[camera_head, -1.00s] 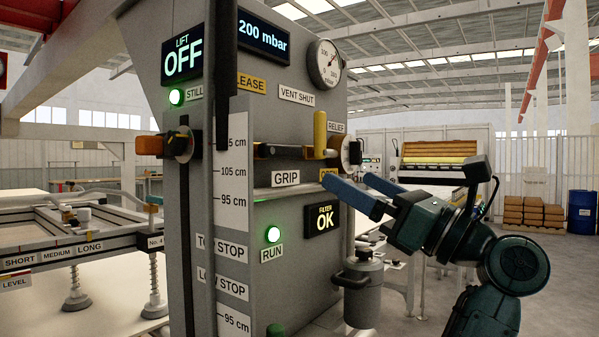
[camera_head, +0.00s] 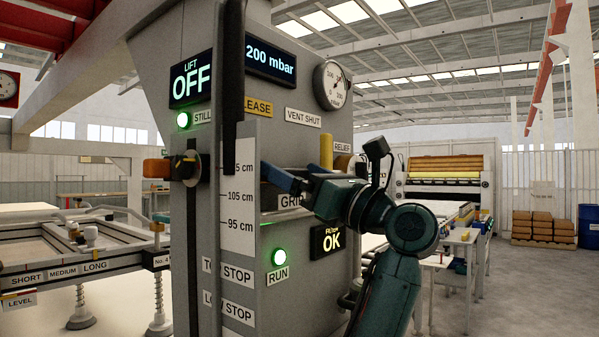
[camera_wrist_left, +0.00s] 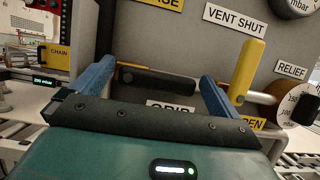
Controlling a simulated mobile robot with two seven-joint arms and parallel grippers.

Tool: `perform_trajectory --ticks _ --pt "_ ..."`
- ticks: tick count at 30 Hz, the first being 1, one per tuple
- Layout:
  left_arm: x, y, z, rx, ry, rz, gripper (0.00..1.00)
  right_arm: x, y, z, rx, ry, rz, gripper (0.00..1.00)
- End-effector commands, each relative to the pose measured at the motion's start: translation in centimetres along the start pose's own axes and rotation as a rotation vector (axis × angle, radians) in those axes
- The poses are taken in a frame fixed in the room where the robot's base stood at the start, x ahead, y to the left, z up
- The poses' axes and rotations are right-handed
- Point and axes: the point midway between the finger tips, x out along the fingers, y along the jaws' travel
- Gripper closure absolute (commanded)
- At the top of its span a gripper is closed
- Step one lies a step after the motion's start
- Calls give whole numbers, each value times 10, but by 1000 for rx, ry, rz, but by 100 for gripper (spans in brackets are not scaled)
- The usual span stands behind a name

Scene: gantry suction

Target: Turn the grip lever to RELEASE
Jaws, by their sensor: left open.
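The grip lever (camera_wrist_left: 158,82) is a dark horizontal bar in the left wrist view, on the grey panel between the yellow RELEASE label (camera_wrist_left: 160,3) above and the white GRIP label (camera_wrist_left: 170,105) below. My left gripper (camera_head: 282,172) is open in front of the panel in the head view. Its blue fingers stand to either side of the lever in the left wrist view, with visible gaps. I cannot tell how far the lever lies in depth between them. In the head view the gripper mostly hides the lever and part of the GRIP label (camera_head: 290,202).
A yellow upright handle (camera_wrist_left: 248,68) stands close to the right finger, beside a round RELIEF knob (camera_wrist_left: 293,103). A dark vertical bar (camera_head: 229,90) runs down the panel left of the gripper. The LIFT display (camera_head: 191,80) reads OFF.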

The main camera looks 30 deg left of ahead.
Motion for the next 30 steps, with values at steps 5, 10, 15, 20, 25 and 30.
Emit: perform_trajectory --ticks 5,10,15,20,25,30 --pt "1 0 0 0 0 0 0 1 0 0 1 -1 -1 64" --pt "1 0 0 0 0 0 7 1 0 -1 0 2 -1 64" --pt "0 0 0 0 0 0 21 2 0 -1 0 3 -1 64" --pt "0 0 0 0 0 0 34 2 0 -1 -1 3 -1 64" --pt "0 0 0 1 0 0 48 2 0 -1 0 2 -1 64" --pt "1 0 -1 -1 0 1 52 2 0 -1 0 2 -1 64"
